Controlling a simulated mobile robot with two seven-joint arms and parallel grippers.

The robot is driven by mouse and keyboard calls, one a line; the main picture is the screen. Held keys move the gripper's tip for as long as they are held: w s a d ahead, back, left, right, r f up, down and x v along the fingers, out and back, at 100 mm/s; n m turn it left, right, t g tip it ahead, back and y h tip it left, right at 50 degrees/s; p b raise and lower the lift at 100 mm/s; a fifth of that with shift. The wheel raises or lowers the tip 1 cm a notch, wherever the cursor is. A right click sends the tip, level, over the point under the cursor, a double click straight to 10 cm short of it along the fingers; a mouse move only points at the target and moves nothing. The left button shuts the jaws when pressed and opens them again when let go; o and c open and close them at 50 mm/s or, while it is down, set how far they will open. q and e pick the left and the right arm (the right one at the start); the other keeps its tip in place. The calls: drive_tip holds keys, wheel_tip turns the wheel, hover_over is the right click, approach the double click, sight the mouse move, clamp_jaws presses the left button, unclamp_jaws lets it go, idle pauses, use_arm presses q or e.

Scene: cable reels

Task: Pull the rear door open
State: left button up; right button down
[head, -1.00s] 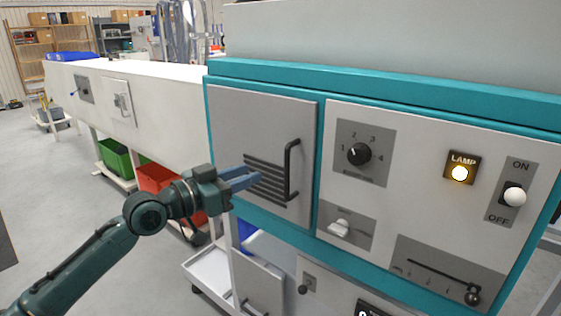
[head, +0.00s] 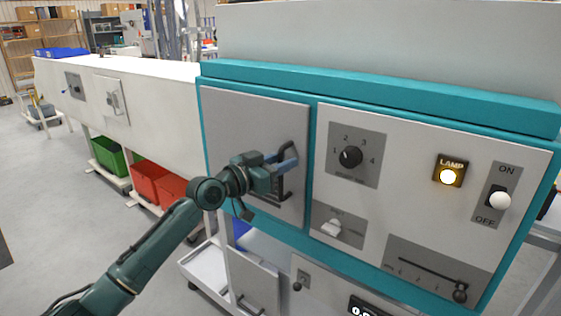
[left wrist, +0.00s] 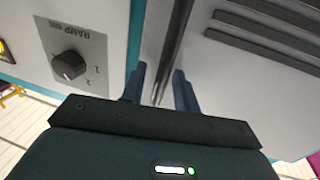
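The grey door (head: 230,118) with dark vent slots sits shut in the teal-framed cabinet, left of the control panel. Its upright black handle (head: 286,186) is partly hidden behind my left gripper (head: 288,163). In the left wrist view the handle bar (left wrist: 176,40) runs between the two blue fingers of the left gripper (left wrist: 162,88), with a gap visible on each side. The left gripper is open around the bar. My right gripper is in neither view.
The panel right of the door carries a black rotary knob (head: 350,157), a lit lamp (head: 449,172), an ON/OFF switch (head: 499,199) and a slider (head: 459,294). A white trolley (head: 205,270) stands below. Green (head: 109,155) and red (head: 150,182) bins sit at left.

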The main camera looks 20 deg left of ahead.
use_arm(q)
drive_tip(key=shift+c, duration=0.5)
clamp_jaws()
